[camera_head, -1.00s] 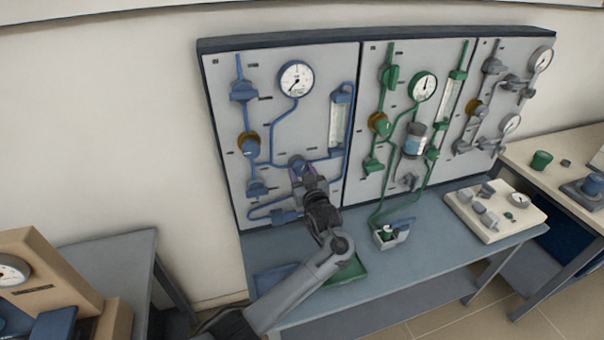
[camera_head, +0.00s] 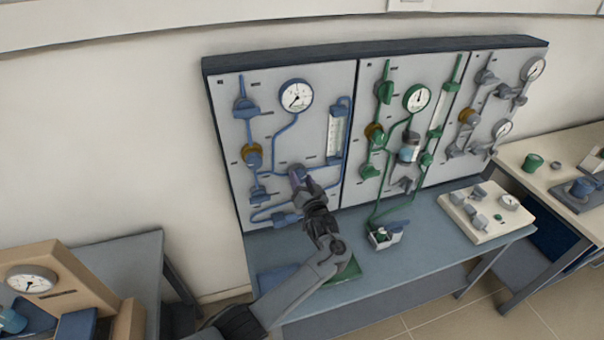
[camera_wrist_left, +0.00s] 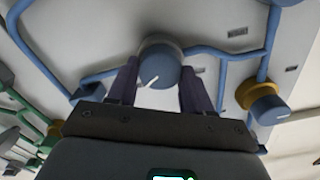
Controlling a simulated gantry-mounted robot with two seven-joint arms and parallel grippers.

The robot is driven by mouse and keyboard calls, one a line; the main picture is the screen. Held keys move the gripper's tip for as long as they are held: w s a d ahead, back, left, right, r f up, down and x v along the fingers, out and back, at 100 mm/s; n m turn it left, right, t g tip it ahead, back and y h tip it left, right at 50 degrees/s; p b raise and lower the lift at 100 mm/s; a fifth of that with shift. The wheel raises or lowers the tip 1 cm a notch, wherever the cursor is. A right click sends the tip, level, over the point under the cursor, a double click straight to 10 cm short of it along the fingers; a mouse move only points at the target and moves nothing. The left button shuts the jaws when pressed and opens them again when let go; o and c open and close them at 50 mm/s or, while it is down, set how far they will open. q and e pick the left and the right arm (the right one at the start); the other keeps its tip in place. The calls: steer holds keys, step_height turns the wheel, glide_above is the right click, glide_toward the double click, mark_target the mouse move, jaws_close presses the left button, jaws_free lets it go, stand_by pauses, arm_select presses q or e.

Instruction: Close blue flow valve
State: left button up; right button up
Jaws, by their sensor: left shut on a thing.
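The blue flow valve is a round blue knob (camera_wrist_left: 160,66) with a white pointer line, on the blue-piped left panel (camera_head: 232,205). In the left wrist view the pointer slants toward the lower left. My left gripper (camera_wrist_left: 158,84) has one dark finger on each side of the knob and is shut on it. In the head view my left gripper (camera_head: 301,180) reaches the lower middle of the blue panel, and its fingers partly cover the knob. My right gripper is in neither view.
Blue pipes, a gauge (camera_head: 296,95) and a flow tube (camera_head: 337,132) surround the knob. A valve with a yellow-brown collar (camera_wrist_left: 262,102) shows at right in the wrist view. The green-piped panel (camera_head: 400,92) stands alongside. A bench (camera_head: 433,240) lies below.

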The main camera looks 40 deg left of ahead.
arm_select(q)
steer(key=m+p, duration=0.2)
steer(key=m, duration=0.1)
steer(key=shift+r, duration=0.15)
steer(key=shift+m+p, duration=0.65)
steer(key=shift+m, duration=0.75)
steer(key=o, duration=1)
steer(key=shift+f, duration=0.2)
steer(key=shift+o, duration=0.2)
steer(key=shift+d, duration=0.15)
steer(key=shift+s+d, duration=0.2)
steer(key=p+v, duration=0.2)
steer(key=v, duration=0.8)
steer(key=shift+r, duration=0.1)
